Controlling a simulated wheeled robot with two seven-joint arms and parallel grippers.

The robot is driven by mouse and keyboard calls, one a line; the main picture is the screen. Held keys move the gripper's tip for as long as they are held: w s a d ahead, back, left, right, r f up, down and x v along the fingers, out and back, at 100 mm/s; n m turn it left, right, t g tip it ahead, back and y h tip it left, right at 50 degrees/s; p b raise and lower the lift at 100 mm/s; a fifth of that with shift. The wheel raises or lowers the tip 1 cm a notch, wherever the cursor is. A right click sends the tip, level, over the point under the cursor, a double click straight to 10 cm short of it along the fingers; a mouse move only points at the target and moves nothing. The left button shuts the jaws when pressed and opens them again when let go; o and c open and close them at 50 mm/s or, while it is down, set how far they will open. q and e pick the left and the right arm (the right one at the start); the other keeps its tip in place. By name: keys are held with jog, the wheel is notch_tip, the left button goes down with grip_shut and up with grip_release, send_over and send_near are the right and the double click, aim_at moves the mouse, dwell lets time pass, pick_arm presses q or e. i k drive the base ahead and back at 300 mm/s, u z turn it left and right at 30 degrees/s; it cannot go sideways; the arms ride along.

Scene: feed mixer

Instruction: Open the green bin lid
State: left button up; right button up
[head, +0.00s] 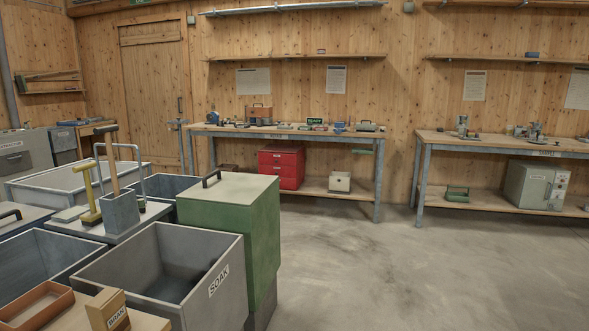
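The green bin (232,233) stands left of the middle in the head view, a tall box with its lid (235,187) lying shut on top. A dark bar handle (211,177) sits on the lid toward its left side. The inside of the bin is hidden by the lid. Neither of my grippers shows in the head view.
A grey tub marked SOAK (219,283) stands directly in front of and left of the green bin. More grey tubs, a tool holder (121,212) and a small carton (107,311) crowd the left. The concrete floor (385,270) to the right is clear. Workbenches (285,132) line the back wall.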

aim_at(218, 186)
jog(key=z, duration=0.45)
jog(key=i, duration=3.8)
jog(key=u, duration=3.55)
